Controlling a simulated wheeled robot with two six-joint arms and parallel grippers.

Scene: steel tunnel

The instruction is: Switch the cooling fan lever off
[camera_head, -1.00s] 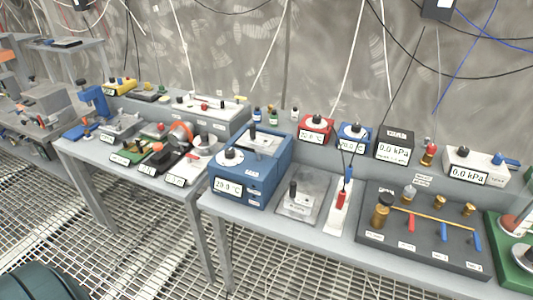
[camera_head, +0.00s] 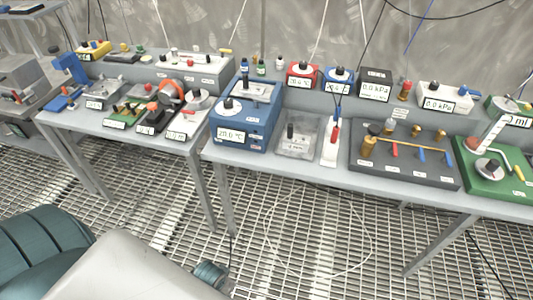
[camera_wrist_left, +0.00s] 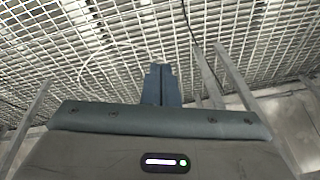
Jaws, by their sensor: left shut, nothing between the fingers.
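No part that I can surely name as the cooling fan lever stands out; the labels are too small to read for it. Small levers and knobs sit on the bench devices, among them a black handle on the blue box (camera_head: 240,128) and red and blue handles on the dark panel (camera_head: 405,174). My left gripper (camera_wrist_left: 161,85) shows in the left wrist view with its two dark fingers together and empty, with floor grating beyond. It touches no device there. My right gripper is in neither view.
A left table (camera_head: 65,126) carries several small devices, one with an orange ring (camera_head: 172,92). A green board (camera_head: 492,184) stands at the right end of the right-hand bench. Grated floor (camera_head: 320,235) lies open in front. Cables hang along the wall.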

